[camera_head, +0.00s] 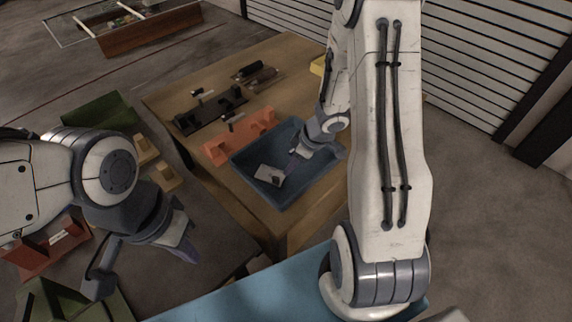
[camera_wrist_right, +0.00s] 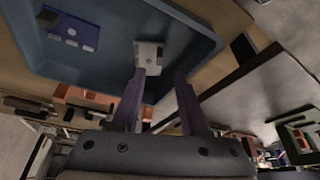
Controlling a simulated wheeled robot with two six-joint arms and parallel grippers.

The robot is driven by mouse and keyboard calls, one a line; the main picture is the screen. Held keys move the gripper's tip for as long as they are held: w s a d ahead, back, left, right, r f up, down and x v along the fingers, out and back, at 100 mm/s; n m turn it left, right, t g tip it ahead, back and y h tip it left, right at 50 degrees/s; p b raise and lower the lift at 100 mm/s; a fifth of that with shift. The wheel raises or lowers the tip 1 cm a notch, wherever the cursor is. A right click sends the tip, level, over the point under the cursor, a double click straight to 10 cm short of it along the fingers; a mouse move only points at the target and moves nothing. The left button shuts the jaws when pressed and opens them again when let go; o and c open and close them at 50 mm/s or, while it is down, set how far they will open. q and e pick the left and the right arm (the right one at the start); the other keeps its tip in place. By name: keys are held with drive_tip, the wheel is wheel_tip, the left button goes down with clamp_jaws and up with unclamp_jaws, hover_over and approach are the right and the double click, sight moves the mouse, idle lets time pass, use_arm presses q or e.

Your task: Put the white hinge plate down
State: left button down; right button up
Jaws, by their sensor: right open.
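The white hinge plate (camera_head: 268,172) lies in the blue tray (camera_head: 262,150) on the wooden table, with a small dark part at its edge. In the right wrist view the plate (camera_wrist_right: 150,52) is just beyond the fingertips, nearer the left finger. My right gripper (camera_head: 297,158) reaches down into the tray beside the plate; its fingers (camera_wrist_right: 160,78) are apart with nothing clearly held between them. Whether a finger touches the plate cannot be told. My left gripper (camera_head: 186,248) hangs at the lower left, away from the tray, and its finger gap is not clear.
An orange fixture (camera_head: 240,136) stands beside the tray, with a black fixture (camera_head: 210,110) behind it. A blue piece with a white patch (camera_wrist_right: 70,30) shows in the wrist view. Green bins (camera_head: 98,112) and a red holder (camera_head: 45,250) are on the left. The table's front corner is bare.

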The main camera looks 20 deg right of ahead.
drive_tip(key=w+a+r+m+t+h, duration=0.15)
drive_tip(key=a+r+h, duration=0.35)
drive_tip(key=r, duration=0.8)
drive_tip(key=s+a+r+g+y, duration=0.1)
drive_tip(key=s+a, duration=0.3)
drive_tip(key=s, duration=0.4)
drive_tip(key=s+a+r+g+y, duration=0.1)
drive_tip(key=s+a+r+g, duration=0.1)
drive_tip(key=s+a, duration=0.3)
drive_tip(key=s+a+r+g, duration=0.2)
drive_tip(key=s+a, duration=0.3)
drive_tip(key=s, duration=0.5)
drive_tip(key=shift+s+a+r+y+p, duration=0.3)
drive_tip(key=shift+s+r+y, duration=0.1)
drive_tip(key=shift+r, duration=0.3)
drive_tip(key=shift+w, duration=0.1)
